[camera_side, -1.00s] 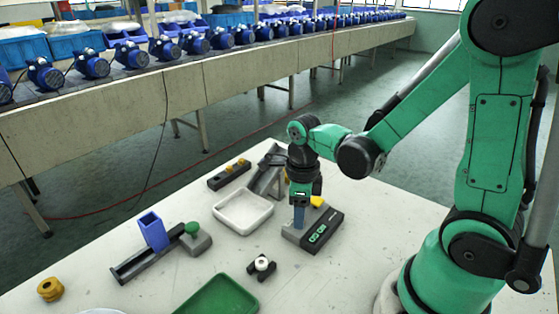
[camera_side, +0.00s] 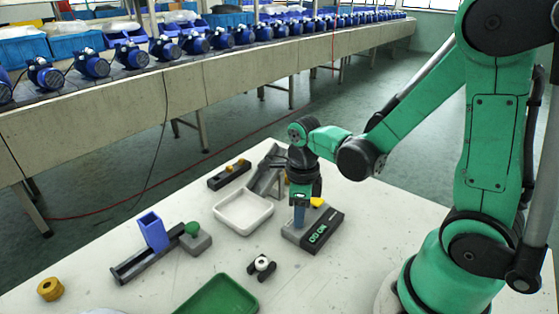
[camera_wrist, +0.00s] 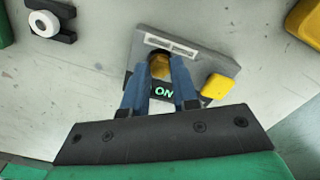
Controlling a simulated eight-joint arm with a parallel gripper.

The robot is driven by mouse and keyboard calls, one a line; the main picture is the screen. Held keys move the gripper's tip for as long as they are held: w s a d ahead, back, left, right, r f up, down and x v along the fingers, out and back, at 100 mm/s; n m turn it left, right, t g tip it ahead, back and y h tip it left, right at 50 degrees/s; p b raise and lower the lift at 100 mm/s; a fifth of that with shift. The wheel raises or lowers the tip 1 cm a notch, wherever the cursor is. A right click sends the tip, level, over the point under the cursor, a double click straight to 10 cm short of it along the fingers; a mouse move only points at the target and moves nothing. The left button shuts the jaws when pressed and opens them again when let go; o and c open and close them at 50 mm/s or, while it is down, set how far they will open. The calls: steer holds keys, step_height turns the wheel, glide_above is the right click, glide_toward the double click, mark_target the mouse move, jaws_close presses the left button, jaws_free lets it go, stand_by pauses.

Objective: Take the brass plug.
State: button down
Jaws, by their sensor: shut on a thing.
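The brass plug (camera_wrist: 159,66) shows in the wrist view between the tips of my two blue fingers. My gripper (camera_wrist: 160,70) is shut on it. The plug is at the grey fixture (camera_wrist: 205,58), beside a dark panel with lit green "ON" lettering (camera_wrist: 164,92). In the side view my gripper (camera_side: 299,221) points down at the same fixture (camera_side: 291,232), and its fingers hide the plug. I cannot tell whether the plug is seated in the fixture or lifted clear.
A yellow block (camera_side: 317,202) sits on the fixture beside my fingers. A white tray (camera_side: 243,224), a dark rack with brass-coloured pieces (camera_side: 229,175), a blue bin (camera_side: 152,232), a small white roller on a dark stand (camera_side: 262,264) and a green tray (camera_side: 215,299) stand around. Bare table lies between them.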

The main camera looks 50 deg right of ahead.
steer(key=shift+r, duration=0.65)
stand_by(0.3)
steer(key=shift+r, duration=2.2)
steer(key=shift+w, duration=0.1)
